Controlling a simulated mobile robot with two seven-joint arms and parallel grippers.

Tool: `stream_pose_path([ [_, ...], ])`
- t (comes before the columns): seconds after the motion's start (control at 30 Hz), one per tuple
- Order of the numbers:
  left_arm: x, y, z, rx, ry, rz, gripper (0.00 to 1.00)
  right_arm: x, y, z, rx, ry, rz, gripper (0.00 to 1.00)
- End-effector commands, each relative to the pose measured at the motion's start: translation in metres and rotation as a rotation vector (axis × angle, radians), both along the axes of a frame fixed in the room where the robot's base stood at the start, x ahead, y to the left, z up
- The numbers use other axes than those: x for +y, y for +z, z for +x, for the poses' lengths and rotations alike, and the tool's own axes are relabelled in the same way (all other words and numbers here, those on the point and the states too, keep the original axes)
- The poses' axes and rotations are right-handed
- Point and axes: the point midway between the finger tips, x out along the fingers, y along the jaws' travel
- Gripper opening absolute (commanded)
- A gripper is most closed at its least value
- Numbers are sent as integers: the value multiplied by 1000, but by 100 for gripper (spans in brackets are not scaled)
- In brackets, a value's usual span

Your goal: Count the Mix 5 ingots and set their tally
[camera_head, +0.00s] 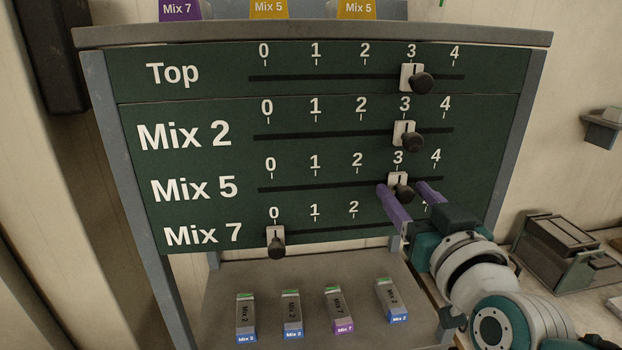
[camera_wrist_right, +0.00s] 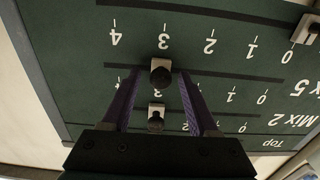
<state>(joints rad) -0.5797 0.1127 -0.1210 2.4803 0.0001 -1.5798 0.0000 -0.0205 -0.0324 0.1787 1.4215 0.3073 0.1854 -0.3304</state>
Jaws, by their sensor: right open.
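The green tally board (camera_head: 200,150) has four slider rows. The Mix 5 slider (camera_head: 399,186) stands at 3. My right gripper (camera_head: 405,187) is open, with its purple fingers on either side of that slider's dark knob. In the right wrist view, seen upside down, the knob (camera_wrist_right: 160,72) sits between the spread fingers, apparently not clamped. Two yellow-labelled Mix 5 ingots (camera_head: 268,8) (camera_head: 357,8) show on the top ledge, cut off by the frame edge. My left gripper is not in view.
The Top slider (camera_head: 412,78) and Mix 2 slider (camera_head: 405,135) stand at 3; the Mix 7 slider (camera_head: 275,241) is at 0. A purple Mix 7 ingot (camera_head: 178,9) is on the ledge. Several blue- and purple-labelled ingots (camera_head: 291,315) lie on the lower shelf (camera_head: 265,275).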

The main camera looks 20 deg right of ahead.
Motion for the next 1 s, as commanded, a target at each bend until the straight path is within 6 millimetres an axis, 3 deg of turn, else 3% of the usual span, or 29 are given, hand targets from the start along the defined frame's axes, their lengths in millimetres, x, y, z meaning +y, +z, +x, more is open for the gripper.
stream_pose_path([
  [0.4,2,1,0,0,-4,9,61,-2,0,9,0,0,0,60],
  [0.93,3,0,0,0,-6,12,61,-2,0,9,0,0,0,0],
  [1.0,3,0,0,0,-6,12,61,-2,0,9,0,0,0,0],
])
